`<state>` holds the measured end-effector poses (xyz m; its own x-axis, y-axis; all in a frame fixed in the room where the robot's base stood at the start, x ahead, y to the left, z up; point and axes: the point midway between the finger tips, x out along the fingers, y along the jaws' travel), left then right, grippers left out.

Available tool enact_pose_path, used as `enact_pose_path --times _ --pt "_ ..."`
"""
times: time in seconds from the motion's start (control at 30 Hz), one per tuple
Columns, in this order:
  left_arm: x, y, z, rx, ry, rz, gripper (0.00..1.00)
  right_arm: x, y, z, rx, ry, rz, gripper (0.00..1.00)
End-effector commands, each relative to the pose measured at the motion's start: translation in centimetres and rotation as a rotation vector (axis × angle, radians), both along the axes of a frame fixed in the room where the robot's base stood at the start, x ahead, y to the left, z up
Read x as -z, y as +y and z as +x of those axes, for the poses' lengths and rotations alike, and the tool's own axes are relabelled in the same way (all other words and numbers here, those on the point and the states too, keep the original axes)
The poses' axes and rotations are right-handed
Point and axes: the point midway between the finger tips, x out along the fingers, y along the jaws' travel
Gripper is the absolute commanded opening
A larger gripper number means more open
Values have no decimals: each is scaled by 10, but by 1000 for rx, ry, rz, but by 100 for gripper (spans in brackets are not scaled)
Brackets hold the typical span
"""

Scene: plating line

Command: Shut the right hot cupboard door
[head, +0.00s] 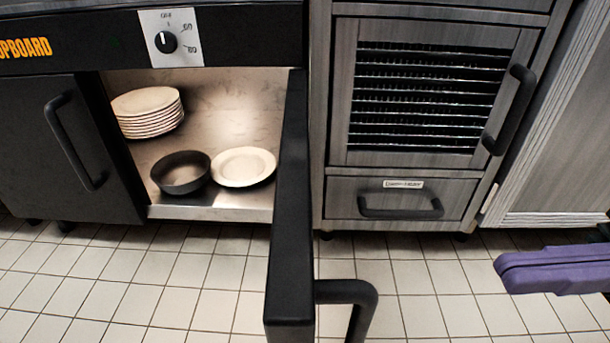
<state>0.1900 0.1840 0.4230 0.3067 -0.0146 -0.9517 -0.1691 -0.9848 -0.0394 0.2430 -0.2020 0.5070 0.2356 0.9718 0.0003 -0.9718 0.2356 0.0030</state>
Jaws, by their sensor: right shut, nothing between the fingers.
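The right hot cupboard door (290,205) is black and stands wide open, jutting out towards me from the right side of the cupboard's opening. Its black bar handle (350,295) is on the door's right-hand face, near the bottom of the view. The left cupboard door (65,150) is shut. My right gripper (505,271), purple, is at the right edge, shut and empty. It is well to the right of the open door and its handle, apart from both. My left gripper is not in view.
Inside the cupboard are a stack of plates (147,112), a dark bowl (181,172) and a single plate (243,166), all behind the door opening. A steel oven unit (338,185) stands to the right. The tiled floor (430,285) between door and gripper is clear.

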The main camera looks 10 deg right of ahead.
Motion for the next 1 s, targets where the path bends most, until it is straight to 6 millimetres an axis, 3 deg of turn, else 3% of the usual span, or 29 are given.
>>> enact_pose_path --times 0.3,0.5,0.7,1.0 --pt "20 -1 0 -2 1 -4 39 3 67 15 -5 -6 3 0" --pt "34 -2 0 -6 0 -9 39 3 100 23 -4 -6 1 0" --pt "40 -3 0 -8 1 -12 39 2 116 27 -2 -4 -2 0" --pt "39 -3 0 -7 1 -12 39 0 119 28 -1 -3 -2 0"
